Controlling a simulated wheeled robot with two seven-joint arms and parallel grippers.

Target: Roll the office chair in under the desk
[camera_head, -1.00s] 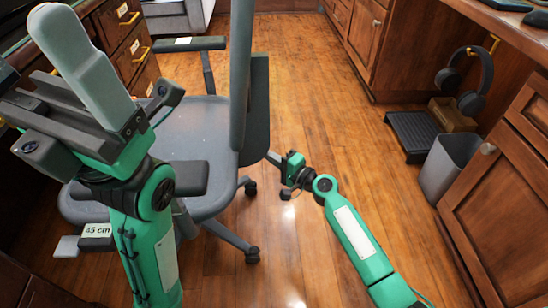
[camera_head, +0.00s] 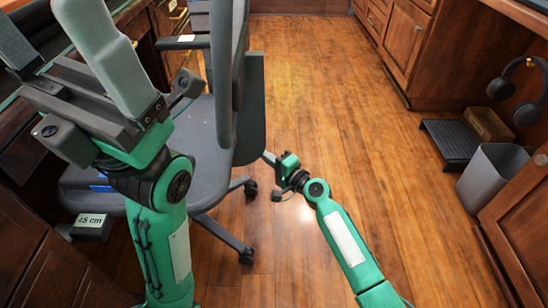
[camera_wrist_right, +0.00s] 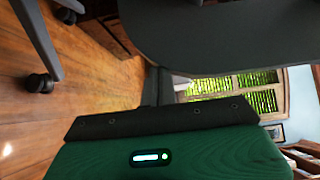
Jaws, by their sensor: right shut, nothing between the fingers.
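The grey office chair (camera_head: 205,135) stands upright on its castors at the left in the head view, its tall backrest facing right. The dark wood desk (camera_head: 143,30) with drawers is at the left; its knee space is largely hidden by my left arm and the chair. My right gripper (camera_head: 268,158) is shut and empty, with its tip at the lower edge of the backrest; I cannot tell whether it touches. The right wrist view shows the chair's dark underside (camera_wrist_right: 220,35) close to the fingers. My left gripper (camera_head: 45,22) is open and empty in front of the chair.
A grey bin (camera_head: 490,172), a black footrest (camera_head: 450,142) and hanging headphones (camera_head: 520,90) are along the right side by wooden cabinets. The wooden floor in the middle is clear.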

